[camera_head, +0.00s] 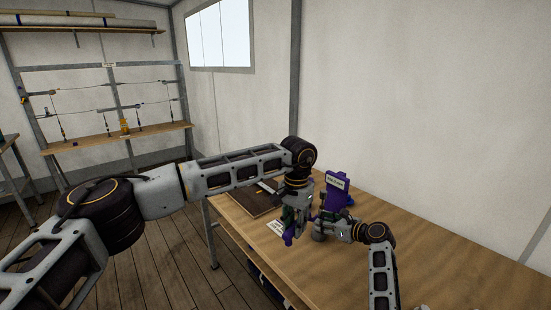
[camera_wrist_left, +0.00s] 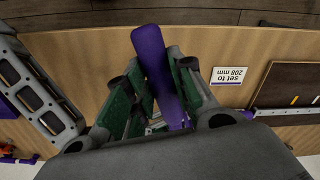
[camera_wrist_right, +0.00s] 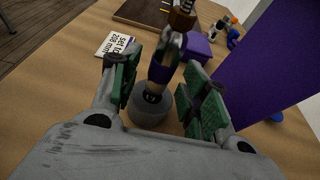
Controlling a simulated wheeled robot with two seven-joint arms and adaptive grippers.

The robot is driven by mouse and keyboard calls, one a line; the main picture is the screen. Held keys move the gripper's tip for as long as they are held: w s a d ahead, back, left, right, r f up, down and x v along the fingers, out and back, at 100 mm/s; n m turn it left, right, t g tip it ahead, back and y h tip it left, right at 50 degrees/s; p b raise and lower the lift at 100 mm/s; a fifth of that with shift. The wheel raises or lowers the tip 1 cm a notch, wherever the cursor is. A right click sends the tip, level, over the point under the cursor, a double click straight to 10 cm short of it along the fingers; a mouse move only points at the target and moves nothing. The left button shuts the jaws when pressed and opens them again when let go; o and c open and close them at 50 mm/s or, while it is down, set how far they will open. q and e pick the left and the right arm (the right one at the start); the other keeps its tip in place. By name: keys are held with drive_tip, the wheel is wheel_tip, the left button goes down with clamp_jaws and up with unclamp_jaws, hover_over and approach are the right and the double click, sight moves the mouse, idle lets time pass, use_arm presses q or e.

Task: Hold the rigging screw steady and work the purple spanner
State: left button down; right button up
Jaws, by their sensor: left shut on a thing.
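The purple spanner (camera_wrist_left: 155,60) is a flat purple bar between the green pads of my left gripper (camera_wrist_left: 155,95), which is shut on it. In the head view the spanner (camera_head: 289,239) shows below my left gripper (camera_head: 293,218). The rigging screw (camera_wrist_right: 164,60) shows in the right wrist view as a metal body with a purple band and a copper-brown upper part. It stands over a round grey base (camera_wrist_right: 148,113). My right gripper (camera_wrist_right: 160,95) is open, with its green pads on either side of the screw. I cannot tell whether the spanner touches the screw.
A purple upright panel with a label (camera_head: 335,190) stands close behind my right gripper. A "set to 208 mm" card (camera_wrist_left: 230,76) and a dark board (camera_head: 252,199) lie on the wooden bench (camera_head: 430,255). The bench's right side is clear.

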drive_tip(key=shift+r, duration=0.1)
drive_tip(key=shift+s, duration=0.1)
drive_tip(key=v, duration=1.1)
drive_tip(key=shift+s+d, duration=0.3)
drive_tip(key=shift+r, duration=0.1)
use_arm(q)
drive_tip(key=shift+r, duration=0.15)
wheel_tip(320, 180, up, 9)
drive_tip(key=p, duration=0.9)
use_arm(e)
wheel_tip(320, 180, up, 9)
use_arm(q)
drive_tip(key=shift+r+p, duration=0.45)
drive_tip(key=shift+p, duration=0.1)
use_arm(e)
drive_tip(key=shift+r, duration=0.55)
